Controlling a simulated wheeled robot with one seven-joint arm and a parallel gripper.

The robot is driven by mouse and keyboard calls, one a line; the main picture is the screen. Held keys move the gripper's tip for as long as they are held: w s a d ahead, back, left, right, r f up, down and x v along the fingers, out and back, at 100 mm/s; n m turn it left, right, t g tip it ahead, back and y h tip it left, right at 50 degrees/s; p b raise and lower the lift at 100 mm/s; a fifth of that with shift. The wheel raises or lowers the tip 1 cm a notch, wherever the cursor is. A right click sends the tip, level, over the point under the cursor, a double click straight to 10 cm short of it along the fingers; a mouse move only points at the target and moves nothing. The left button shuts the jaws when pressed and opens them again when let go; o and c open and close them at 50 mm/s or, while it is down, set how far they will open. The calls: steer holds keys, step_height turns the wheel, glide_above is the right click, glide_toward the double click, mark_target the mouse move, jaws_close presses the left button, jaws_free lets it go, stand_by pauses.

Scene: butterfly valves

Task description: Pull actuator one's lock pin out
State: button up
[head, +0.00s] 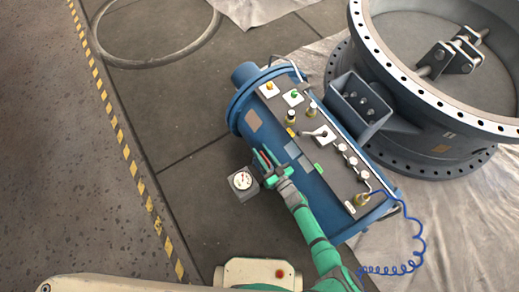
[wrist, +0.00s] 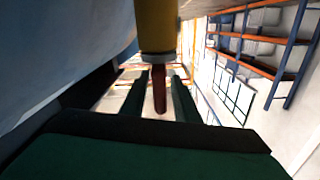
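Actuator one appears to be the blue cylinder (head: 243,108) with a dark control panel in the head view. My gripper (head: 268,168) is beside its lower left side, above a small gauge. In the wrist view a red pin (wrist: 159,90) hangs below a yellow cylindrical part (wrist: 157,28) with a grey collar. The pin shows between the two green fingers of my gripper (wrist: 158,92). Gaps show on both sides of it, so the fingers look open and apart from it. I cannot tell the pin clearly from the fingers in the head view.
A gauge box (head: 242,181) sits at the actuator's left side. The big flanged valve (head: 440,140) stands to the right. A coiled blue hose (head: 418,240) lies at lower right. The floor (head: 160,100) to the left is open, with a yellow-striped line.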

steer(key=shift+x, duration=0.8)
